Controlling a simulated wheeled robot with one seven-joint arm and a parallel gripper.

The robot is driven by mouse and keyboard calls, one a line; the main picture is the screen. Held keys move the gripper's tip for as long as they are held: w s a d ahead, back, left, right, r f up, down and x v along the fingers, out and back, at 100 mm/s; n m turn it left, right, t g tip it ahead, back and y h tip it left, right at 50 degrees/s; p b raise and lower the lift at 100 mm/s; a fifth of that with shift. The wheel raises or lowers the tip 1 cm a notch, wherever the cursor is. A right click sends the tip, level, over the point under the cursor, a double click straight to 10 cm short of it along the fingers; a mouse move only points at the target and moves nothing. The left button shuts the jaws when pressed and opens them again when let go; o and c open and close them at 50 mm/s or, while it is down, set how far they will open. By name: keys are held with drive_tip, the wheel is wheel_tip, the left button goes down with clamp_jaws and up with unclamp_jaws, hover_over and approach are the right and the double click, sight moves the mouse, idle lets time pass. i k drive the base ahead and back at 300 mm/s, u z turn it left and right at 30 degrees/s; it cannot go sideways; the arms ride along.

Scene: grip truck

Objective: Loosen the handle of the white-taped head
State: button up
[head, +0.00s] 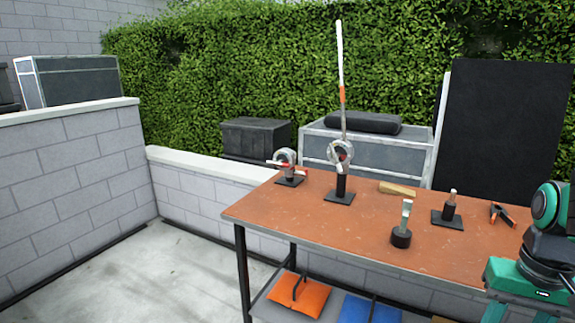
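Two grip heads stand on the orange-brown worktable (300,205). The left head (285,158) is low, on a short black base, with a red-and-white piece across it. The middle head (341,154) is on a taller black post and holds a long upright rod (341,60), mostly white with an orange band. I cannot tell from here which head carries white tape, and the handles are too small to make out clearly. Part of my teal and black arm shows at the right edge; my gripper is not in view.
On the table are a wooden piece (397,189), a black-based stud with a pale top (401,238), another stud on a plate (447,217) and a clamp (501,215). Orange (302,299) and blue (355,308) bags lie on the lower shelf. Open floor lies left.

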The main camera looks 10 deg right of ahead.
sight(336, 156)
drive_tip(key=u, duration=1.2)
drive_tip(key=k, duration=1.05)
drive_tip(key=z, duration=0.6)
drive_tip(key=i, duration=1)
